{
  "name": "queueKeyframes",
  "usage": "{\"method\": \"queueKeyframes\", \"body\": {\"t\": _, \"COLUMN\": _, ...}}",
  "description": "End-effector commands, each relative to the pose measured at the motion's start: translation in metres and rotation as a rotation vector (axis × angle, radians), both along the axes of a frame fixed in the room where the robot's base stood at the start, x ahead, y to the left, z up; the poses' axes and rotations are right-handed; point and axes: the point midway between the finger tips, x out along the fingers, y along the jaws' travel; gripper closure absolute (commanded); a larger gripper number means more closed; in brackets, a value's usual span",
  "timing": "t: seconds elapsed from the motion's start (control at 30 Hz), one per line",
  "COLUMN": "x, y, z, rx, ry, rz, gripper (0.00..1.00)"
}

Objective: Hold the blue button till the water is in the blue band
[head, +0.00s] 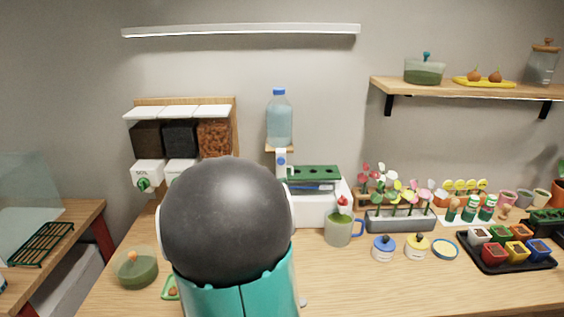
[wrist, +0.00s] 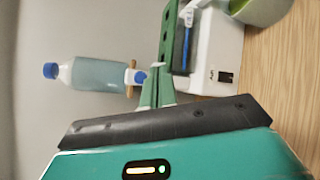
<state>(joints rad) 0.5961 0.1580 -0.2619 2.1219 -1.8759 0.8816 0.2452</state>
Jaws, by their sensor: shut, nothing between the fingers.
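A water bottle with a blue cap (head: 279,120) stands upside up on a small wall dispenser, and it also shows in the wrist view (wrist: 95,74). The blue button (head: 281,160) is on the white dispenser front below the bottle. In the wrist view the dispenser's white part (wrist: 137,77) is just left of my gripper (wrist: 157,68), which is shut and empty. I cannot tell whether the fingertips touch it. My arm hides the gripper in the head view.
A white box (head: 312,208) with a green holed rack (head: 314,173) stands below and right of the dispenser. Food dispensers (head: 180,140) hang at left. A flower planter (head: 400,221), small pots and a black tray (head: 510,265) fill the right.

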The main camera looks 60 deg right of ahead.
Motion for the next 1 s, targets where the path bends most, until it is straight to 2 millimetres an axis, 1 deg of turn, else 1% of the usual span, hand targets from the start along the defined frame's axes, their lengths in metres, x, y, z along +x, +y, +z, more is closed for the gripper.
{"method": "queueKeyframes", "body": {"t": 0.13, "x": 0.0, "y": 0.0, "z": 0.0, "rx": 0.0, "ry": -0.001, "rz": 0.0, "gripper": 1.0}}
{"method": "queueKeyframes", "body": {"t": 0.27, "x": 0.002, "y": -0.006, "z": 0.001, "rx": 0.0, "ry": -0.002, "rz": -0.002, "gripper": 1.0}}
{"method": "queueKeyframes", "body": {"t": 0.37, "x": 0.007, "y": -0.016, "z": 0.0, "rx": 0.0, "ry": -0.001, "rz": -0.002, "gripper": 1.0}}
{"method": "queueKeyframes", "body": {"t": 0.73, "x": 0.028, "y": -0.063, "z": 0.0, "rx": -0.001, "ry": -0.001, "rz": -0.001, "gripper": 1.0}}
{"method": "queueKeyframes", "body": {"t": 0.9, "x": 0.035, "y": -0.077, "z": 0.0, "rx": 0.001, "ry": -0.002, "rz": -0.002, "gripper": 1.0}}
{"method": "queueKeyframes", "body": {"t": 1.0, "x": 0.037, "y": -0.081, "z": 0.0, "rx": 0.0, "ry": -0.002, "rz": -0.002, "gripper": 1.0}}
